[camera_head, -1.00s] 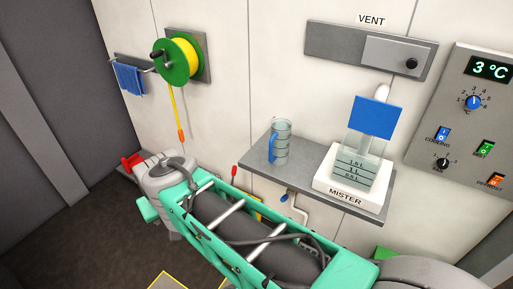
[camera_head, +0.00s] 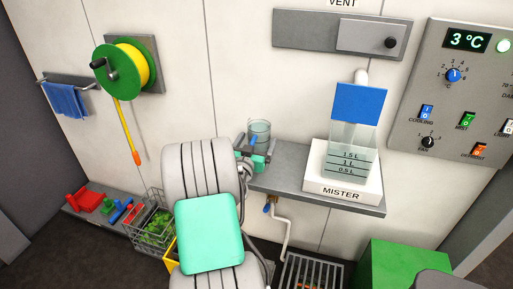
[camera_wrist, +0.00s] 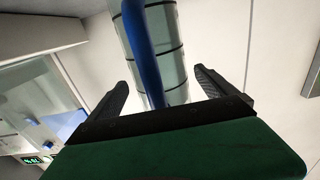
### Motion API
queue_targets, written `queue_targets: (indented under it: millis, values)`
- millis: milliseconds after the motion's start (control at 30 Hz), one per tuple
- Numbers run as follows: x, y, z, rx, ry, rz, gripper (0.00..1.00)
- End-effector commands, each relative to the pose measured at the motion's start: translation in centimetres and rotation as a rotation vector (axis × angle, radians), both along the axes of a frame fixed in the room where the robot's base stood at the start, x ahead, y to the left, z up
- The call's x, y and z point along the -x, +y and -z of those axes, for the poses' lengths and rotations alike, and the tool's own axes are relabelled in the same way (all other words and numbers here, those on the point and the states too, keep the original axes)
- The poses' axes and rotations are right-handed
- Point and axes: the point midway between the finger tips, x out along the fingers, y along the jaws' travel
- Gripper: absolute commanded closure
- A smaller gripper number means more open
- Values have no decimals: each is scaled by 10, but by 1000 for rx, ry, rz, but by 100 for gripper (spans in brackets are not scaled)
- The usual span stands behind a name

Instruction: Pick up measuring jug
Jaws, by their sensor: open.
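The measuring jug (camera_head: 260,129) is a clear cylinder with dark ring marks and a blue handle. It stands at the left end of the grey shelf (camera_head: 352,203), its lower part hidden behind my gripper (camera_head: 251,156). In the wrist view the jug (camera_wrist: 174,55) rises between the two dark fingers of my gripper (camera_wrist: 162,80), with its blue handle towards the palm. The fingers are open, one on each side of the jug, with a gap visible on both sides. I cannot tell how far the fingers reach along it.
The mister (camera_head: 340,182), a white base with a clear marked tank and blue panel, stands right of the jug on the shelf. A pipe with a blue tap (camera_head: 268,207) hangs below. A wire basket (camera_head: 148,222) and a green box (camera_head: 408,268) are lower down.

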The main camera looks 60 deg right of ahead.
Motion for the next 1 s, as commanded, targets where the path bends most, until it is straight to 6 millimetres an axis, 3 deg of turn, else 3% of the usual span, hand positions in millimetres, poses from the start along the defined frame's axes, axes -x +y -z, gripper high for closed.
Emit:
queue_targets:
  millis: [100,333,1000]
  values:
    - [-3,-13,-1,-1,0,-1,5]
    - [-4,-14,0,0,1,-4,6]
    - [-4,-13,0,-1,0,-3,61]
